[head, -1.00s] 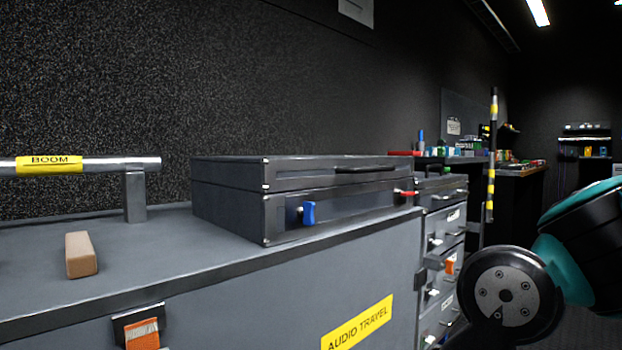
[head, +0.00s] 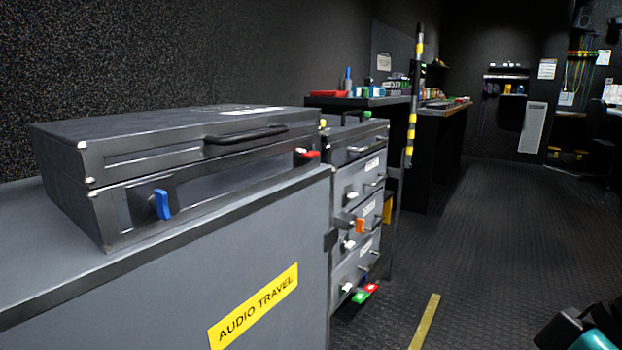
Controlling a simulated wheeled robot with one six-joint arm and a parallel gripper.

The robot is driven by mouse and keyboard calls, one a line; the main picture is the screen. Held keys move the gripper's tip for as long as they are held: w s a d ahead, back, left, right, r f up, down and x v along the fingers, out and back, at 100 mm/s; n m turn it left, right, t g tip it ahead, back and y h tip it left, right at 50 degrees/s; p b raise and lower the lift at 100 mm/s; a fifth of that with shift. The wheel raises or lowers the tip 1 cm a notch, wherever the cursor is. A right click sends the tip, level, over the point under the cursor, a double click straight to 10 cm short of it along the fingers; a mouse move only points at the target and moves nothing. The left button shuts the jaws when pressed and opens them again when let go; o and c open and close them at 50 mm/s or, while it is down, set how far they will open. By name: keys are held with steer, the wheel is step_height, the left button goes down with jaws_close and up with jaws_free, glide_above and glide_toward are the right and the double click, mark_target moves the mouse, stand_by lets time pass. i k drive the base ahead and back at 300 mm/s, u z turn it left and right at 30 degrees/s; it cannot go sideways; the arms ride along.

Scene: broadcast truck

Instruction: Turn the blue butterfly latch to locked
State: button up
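The blue butterfly latch (head: 162,204) is on the front face of a flat dark case (head: 190,150), near its left front corner. Its blue wing stands about upright, with a pale pin beside it. A red latch (head: 308,154) is on the same front face near the right end, its wing lying roughly level. The case lid looks closed, with a black handle on its front edge. Part of my arm shows at the bottom right corner, well away from the case. My gripper is not in view.
The case rests on a grey trunk (head: 170,305) labelled "AUDIO TRAVEL". A drawer unit (head: 360,185) with orange, green and red handles stands to its right. A striped pole (head: 413,100) rises behind it. The floor (head: 480,250) on the right is open.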

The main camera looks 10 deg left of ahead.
mark_target(158, 201)
steer(key=z, duration=0.95)
steer(key=k, duration=0.85)
steer(key=u, duration=0.9)
steer(key=i, duration=0.5)
